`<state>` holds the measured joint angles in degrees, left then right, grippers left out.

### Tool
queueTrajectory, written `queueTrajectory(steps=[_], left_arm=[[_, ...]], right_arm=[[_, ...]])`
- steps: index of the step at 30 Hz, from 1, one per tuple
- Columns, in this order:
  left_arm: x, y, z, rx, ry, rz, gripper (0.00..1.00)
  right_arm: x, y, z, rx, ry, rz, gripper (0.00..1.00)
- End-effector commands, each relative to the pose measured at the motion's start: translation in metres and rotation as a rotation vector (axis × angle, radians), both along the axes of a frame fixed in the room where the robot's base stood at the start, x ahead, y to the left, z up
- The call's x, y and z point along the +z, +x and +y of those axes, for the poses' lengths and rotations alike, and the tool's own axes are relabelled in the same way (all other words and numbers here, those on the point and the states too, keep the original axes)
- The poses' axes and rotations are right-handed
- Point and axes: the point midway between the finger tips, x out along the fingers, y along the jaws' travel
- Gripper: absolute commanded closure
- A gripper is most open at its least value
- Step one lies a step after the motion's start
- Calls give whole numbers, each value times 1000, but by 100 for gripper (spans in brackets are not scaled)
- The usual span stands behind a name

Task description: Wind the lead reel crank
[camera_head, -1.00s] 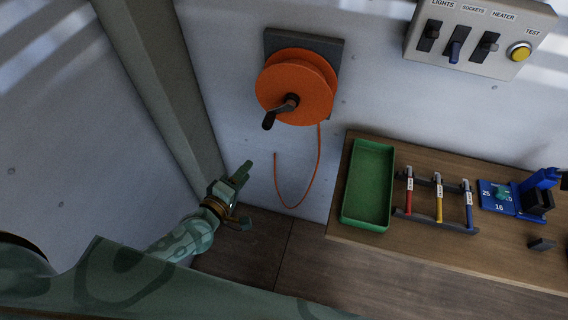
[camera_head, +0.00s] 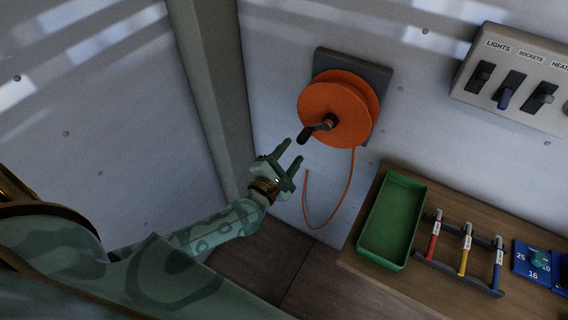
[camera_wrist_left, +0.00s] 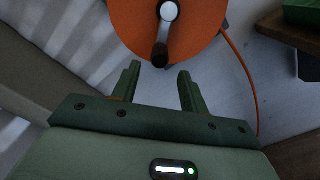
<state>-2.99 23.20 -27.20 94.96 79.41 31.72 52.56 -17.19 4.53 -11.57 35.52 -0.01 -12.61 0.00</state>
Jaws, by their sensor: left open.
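The orange lead reel (camera_head: 341,107) is mounted on a dark plate on the wall. Its dark crank (camera_head: 318,130) points down and to the left from the hub, with the handle end at lower left. An orange lead (camera_head: 343,196) hangs below the reel in a loop. My left gripper (camera_head: 293,149) is open and empty, just below and left of the crank handle. In the left wrist view the reel (camera_wrist_left: 187,30) is ahead, and the crank handle (camera_wrist_left: 160,53) lies just beyond and between the open fingertips (camera_wrist_left: 159,72). My right gripper is not in view.
A wooden bench (camera_head: 367,268) at right holds a green tray (camera_head: 392,219) and a rack of coloured tools (camera_head: 463,252). A switch panel (camera_head: 516,80) is on the wall at upper right. A grey post (camera_head: 209,85) stands left of the reel.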

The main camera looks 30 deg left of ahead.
Motion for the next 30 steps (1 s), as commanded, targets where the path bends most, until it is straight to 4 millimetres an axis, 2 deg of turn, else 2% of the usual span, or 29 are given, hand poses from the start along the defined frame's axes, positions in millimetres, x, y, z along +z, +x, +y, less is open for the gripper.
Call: queueTrajectory(steps=[12,24,26,28,30], left_arm=[[-1,51,-2,0,1,0,56],[1,53,-2,0,1,0,56],[1,53,-2,0,1,0,70],[0,53,-2,0,1,0,90],[0,53,-2,-1,1,1,93]], right_arm=[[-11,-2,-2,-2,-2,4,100],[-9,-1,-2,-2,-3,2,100],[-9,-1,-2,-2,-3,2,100],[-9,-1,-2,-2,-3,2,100],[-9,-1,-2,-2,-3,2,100]])
